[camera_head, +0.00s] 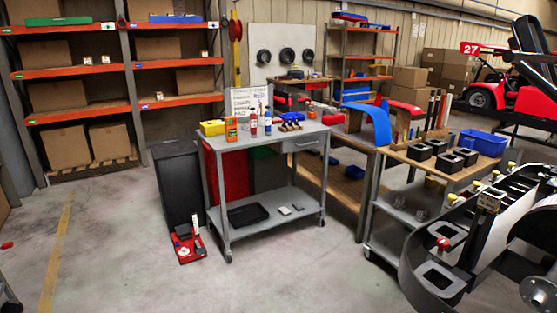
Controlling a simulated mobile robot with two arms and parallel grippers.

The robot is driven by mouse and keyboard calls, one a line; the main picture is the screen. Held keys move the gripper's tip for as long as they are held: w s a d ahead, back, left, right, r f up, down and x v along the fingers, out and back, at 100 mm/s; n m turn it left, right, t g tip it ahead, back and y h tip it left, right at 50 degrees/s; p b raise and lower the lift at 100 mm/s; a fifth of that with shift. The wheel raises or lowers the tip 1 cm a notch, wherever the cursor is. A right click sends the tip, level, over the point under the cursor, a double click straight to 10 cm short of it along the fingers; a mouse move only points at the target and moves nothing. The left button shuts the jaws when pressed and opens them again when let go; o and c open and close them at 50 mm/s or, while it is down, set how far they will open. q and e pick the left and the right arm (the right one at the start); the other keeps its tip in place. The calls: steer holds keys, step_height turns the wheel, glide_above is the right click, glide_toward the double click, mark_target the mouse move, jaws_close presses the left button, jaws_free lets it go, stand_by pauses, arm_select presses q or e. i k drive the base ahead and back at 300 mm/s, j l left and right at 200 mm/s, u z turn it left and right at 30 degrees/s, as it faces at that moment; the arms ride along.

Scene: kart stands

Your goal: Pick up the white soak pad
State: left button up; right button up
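Two small pale flat pieces lie on the lower shelf of the grey cart (262,222), right of a black tray. The left one (284,211) looks whitest and may be the white soak pad. The other piece (298,207) is close beside it, and they are too small to tell apart surely. Neither of my grippers shows in the head view.
The cart's top (262,139) holds bottles, a yellow box and small parts. A red floor tray (190,252) with a white item sits by its front left leg. A workbench (428,162) and kart frame (430,285) crowd the right. Floor in front is clear.

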mark_target(283, 210)
steer(key=i, duration=2.75)
